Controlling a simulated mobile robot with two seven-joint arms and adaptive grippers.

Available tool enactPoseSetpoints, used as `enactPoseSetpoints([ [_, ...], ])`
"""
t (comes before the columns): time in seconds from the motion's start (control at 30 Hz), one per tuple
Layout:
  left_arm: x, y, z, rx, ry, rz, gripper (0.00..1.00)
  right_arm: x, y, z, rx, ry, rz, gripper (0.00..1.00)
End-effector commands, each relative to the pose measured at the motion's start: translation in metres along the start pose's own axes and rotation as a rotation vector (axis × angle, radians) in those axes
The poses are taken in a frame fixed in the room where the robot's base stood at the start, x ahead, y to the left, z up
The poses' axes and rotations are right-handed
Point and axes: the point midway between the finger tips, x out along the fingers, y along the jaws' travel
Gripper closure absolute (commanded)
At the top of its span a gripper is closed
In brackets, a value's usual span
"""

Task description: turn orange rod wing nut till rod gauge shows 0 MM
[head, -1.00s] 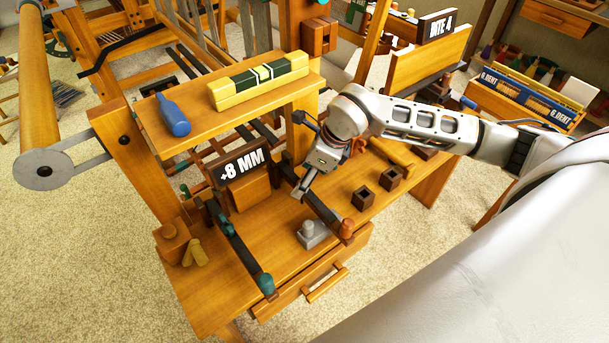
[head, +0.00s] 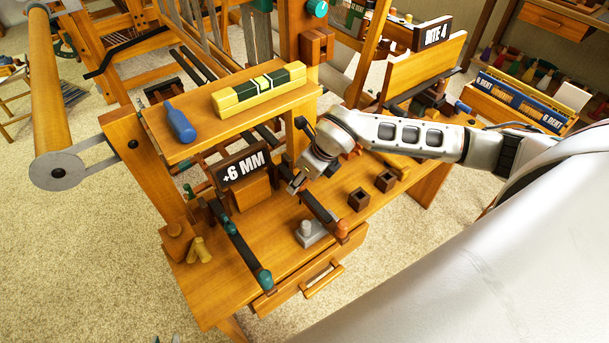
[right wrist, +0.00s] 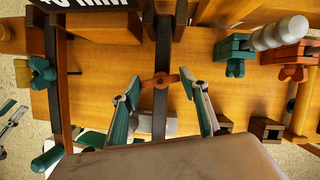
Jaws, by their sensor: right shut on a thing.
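The gauge plate (head: 243,168) on the loom bench reads +6 MM. The orange wing nut (right wrist: 161,80) sits on a dark rod in the middle of the right wrist view. My right gripper (right wrist: 160,82) is shut on it, one fingertip at each wing. In the head view my right gripper (head: 296,184) is at the rod right of the gauge, and my wrist hides the nut. The rod's orange end (head: 342,229) shows nearer the bench's front.
A teal-ended rod (head: 246,255) runs parallel at left. A grey weighted block (head: 310,233) lies between the rods. Dark square cups (head: 359,200) stand to the right.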

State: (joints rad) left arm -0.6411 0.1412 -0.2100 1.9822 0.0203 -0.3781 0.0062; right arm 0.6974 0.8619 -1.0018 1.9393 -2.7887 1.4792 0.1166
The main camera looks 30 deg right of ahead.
Motion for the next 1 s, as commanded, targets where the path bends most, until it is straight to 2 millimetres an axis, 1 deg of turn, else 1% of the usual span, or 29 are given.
enactPoseSetpoints([
  [0.03, -0.003, 0.0, -0.002, -0.003, -0.002, 0.002, 0.76, -0.004, 0.0, 0.003, 0.036, -0.002, -0.017, 0.77],
  [0.13, -0.005, 0.002, -0.001, -0.008, -0.005, 0.004, 0.76, -0.003, 0.001, 0.002, 0.122, -0.002, -0.052, 0.77],
  [0.47, -0.001, 0.004, 0.008, -0.008, -0.012, 0.005, 0.76, 0.0, 0.001, 0.002, 0.381, -0.003, -0.153, 0.77],
  [0.6, 0.0, 0.003, 0.008, -0.002, -0.011, 0.003, 0.76, 0.001, 0.002, 0.002, 0.48, -0.001, -0.19, 0.77],
  [0.8, 0.001, 0.0, 0.004, 0.002, -0.004, -0.002, 0.76, 0.001, 0.003, 0.001, 0.599, 0.0, -0.234, 0.77],
  [1.0, 0.002, -0.001, 0.005, 0.003, -0.004, -0.003, 0.76, 0.001, 0.003, 0.001, 0.671, 0.001, -0.261, 0.77],
])
